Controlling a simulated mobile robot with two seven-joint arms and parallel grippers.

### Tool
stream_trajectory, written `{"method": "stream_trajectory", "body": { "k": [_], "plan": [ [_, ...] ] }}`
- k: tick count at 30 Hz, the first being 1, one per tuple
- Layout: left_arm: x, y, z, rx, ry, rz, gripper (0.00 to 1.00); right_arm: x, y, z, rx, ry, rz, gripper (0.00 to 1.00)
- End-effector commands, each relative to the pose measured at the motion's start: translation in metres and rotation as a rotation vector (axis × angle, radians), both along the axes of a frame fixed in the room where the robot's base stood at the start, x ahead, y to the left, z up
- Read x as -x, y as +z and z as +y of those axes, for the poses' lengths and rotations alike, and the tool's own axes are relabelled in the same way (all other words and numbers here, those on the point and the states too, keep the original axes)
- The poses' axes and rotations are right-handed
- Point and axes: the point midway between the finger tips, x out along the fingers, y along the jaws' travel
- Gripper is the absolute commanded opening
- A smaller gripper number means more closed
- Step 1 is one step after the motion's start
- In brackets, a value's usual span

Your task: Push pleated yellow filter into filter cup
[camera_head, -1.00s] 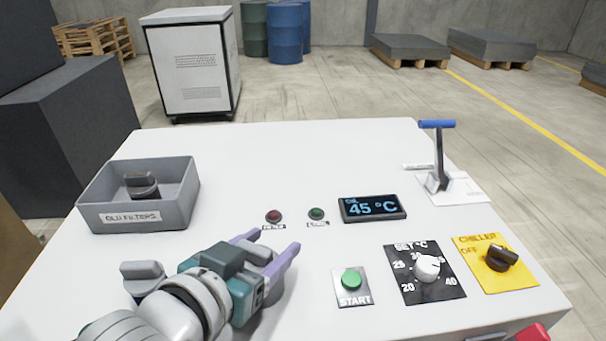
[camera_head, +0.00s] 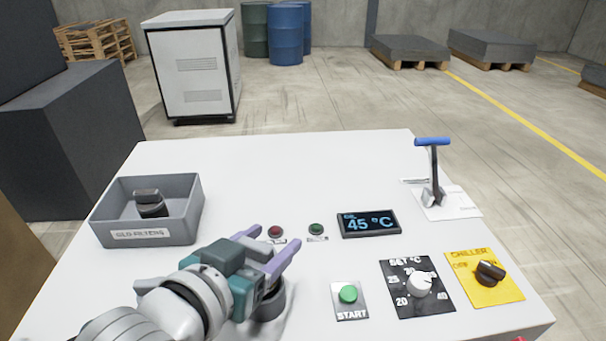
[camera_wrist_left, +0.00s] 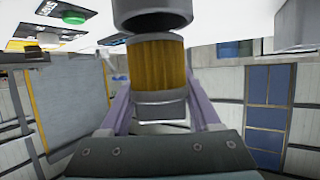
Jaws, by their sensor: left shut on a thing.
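My left gripper (camera_head: 272,238) is over the near left part of the white table. The left wrist view shows its two lilac fingers (camera_wrist_left: 160,108) on either side of the grey end of the pleated yellow filter (camera_wrist_left: 158,65), shut on it. The yellow pleats are fully exposed. The grey filter cup (camera_wrist_left: 152,12) lies in line with the filter's far end; I cannot tell whether that end has entered its mouth. In the head view the cup (camera_head: 269,306) shows below the gripper, and the filter is hidden. My right gripper is not in view.
A grey old-filters bin (camera_head: 147,237) with a dark part inside stands at left. A display (camera_head: 369,223), START button (camera_head: 348,294), dials and blue-handled lever (camera_head: 432,142) are at right. The table's back middle is clear.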

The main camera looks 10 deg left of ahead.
Motion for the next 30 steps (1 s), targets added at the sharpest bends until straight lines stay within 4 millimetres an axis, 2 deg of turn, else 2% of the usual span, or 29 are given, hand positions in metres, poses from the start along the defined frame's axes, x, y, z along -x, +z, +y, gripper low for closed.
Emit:
{"method": "stream_trajectory", "body": {
  "k": [11, 24, 30],
  "plan": [
    [-0.002, 0.004, 0.0, 0.0, 0.001, -0.004, 0.05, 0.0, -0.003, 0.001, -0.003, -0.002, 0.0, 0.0],
    [-0.002, 0.056, 0.0, 0.0, 0.0, -0.004, 0.05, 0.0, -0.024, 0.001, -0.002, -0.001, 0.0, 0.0],
    [0.0, 0.061, 0.0, -0.001, -0.001, 0.0, 0.05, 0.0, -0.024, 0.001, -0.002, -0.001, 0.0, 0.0]
  ]
}}
